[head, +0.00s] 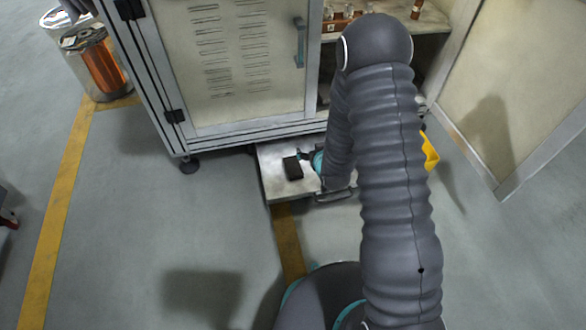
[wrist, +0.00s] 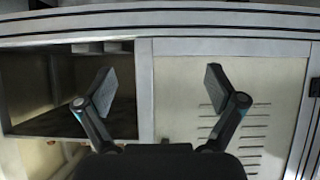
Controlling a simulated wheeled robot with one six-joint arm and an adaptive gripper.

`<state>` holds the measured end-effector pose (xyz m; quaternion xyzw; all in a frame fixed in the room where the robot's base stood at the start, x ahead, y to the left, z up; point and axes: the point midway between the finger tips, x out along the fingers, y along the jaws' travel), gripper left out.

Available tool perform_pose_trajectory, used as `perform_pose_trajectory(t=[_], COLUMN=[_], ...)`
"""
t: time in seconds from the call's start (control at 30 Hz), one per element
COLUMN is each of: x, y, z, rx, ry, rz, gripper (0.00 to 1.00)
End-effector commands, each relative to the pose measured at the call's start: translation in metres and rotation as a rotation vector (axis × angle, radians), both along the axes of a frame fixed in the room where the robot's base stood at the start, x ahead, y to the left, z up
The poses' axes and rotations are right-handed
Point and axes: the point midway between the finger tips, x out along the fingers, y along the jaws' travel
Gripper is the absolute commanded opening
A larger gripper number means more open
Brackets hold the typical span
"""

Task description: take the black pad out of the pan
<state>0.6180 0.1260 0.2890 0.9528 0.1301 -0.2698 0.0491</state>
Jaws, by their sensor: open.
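The black pad (head: 292,167) lies in the grey pan (head: 272,190), which sticks out from under the cabinet like a shallow drawer. The pad is near the pan's left side. My gripper (wrist: 158,86) is open, with nothing between its two fingers, and faces the cabinet front. In the head view my arm hides most of the gripper; a dark and teal part shows just right of the pad. I cannot tell the gap between them. The right part of the pan is hidden behind my arm. The wrist view does not show the pad.
The cabinet's vented door (head: 232,60) is above the pan, with an open bay (wrist: 40,95) beside it. A yellow object (head: 429,150) shows right of my arm. A copper spool (head: 102,68) stands at upper left. The floor left of the pan is clear.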

Motion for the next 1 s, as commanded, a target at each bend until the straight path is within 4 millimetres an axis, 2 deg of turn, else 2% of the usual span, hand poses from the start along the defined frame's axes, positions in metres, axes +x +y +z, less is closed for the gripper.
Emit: perform_pose_trajectory(t=[0.03, 0.2, 0.4, 0.53, 0.67, 0.77, 1.0], x=[-0.007, -0.027, -0.055, -0.068, -0.071, -0.062, -0.023], y=[0.004, 0.015, 0.020, 0.022, 0.023, 0.027, 0.040], z=[-0.024, -0.080, -0.127, -0.142, -0.149, -0.153, -0.169], rx=[0.004, 0.028, 0.056, 0.066, 0.071, 0.073, 0.074], ry=[-0.005, -0.059, -0.114, -0.134, -0.146, -0.151, -0.151], rz=[0.010, 0.038, 0.062, 0.071, 0.074, 0.074, 0.074], gripper=[0.94, 0.94, 0.94, 0.94, 0.94, 0.94, 0.94])
